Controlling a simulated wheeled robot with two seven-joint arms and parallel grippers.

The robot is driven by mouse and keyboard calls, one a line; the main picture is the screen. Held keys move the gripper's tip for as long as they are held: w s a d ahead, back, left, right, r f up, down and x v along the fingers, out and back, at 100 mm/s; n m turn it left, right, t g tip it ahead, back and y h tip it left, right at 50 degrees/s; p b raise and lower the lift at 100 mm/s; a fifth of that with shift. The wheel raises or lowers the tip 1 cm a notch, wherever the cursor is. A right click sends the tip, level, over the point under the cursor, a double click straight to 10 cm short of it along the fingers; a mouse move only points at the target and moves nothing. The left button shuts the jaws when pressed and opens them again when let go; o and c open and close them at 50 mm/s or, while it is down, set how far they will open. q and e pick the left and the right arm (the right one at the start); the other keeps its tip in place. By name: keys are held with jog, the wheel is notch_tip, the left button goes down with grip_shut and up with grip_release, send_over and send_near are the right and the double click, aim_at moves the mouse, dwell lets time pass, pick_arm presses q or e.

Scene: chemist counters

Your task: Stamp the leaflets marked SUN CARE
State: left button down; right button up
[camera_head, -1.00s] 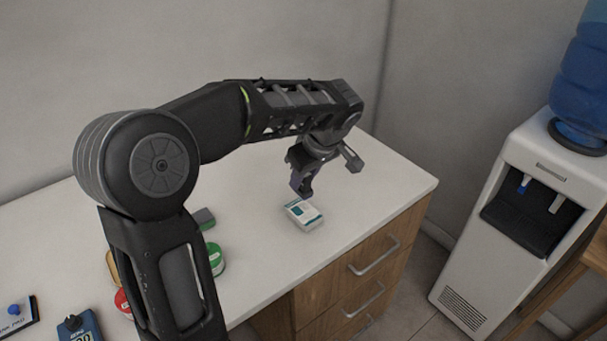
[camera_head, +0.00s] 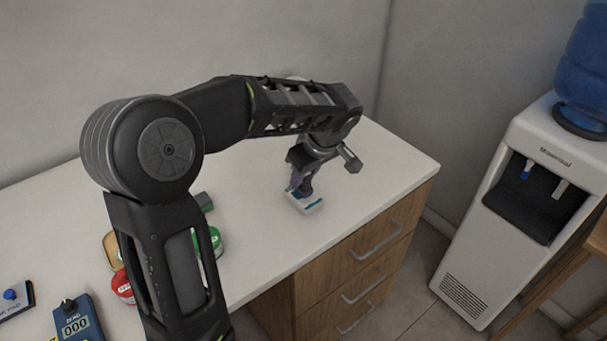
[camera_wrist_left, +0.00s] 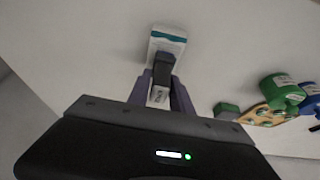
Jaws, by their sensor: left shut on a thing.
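A small stack of white leaflets with a teal band (camera_head: 307,207) lies on the counter near its right end. The leaflets also show in the left wrist view (camera_wrist_left: 168,40), and their wording is too small to read. My left gripper (camera_head: 301,190) points down at the leaflets. In the left wrist view its purple fingers (camera_wrist_left: 161,92) are shut on a dark block-like stamp (camera_wrist_left: 164,64) with a pale label. The stamp overlaps the near part of the leaflets; I cannot tell whether it presses on them. My right gripper is out of view.
A green round item (camera_head: 214,241), a red one (camera_head: 122,287) and a grey-green block (camera_head: 204,201) stand by my left arm. A blue counter device (camera_head: 77,319) and a dark pad with a blue knob (camera_head: 14,299) lie front left. A water cooler (camera_head: 510,220) stands right.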

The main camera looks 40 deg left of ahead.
pick_arm(q)
jog(key=shift+f+b, duration=0.5)
jog(key=shift+b, duration=0.05)
dwell(0.7)
jog(key=shift+s+d+f+b, duration=0.15)
jog(key=shift+f+b, duration=0.1)
jog(key=shift+b, duration=0.15)
dwell(1.9)
jog(key=shift+r, duration=0.1)
jog(key=shift+r+p, duration=1.9)
jog(key=shift+r, duration=1.7)
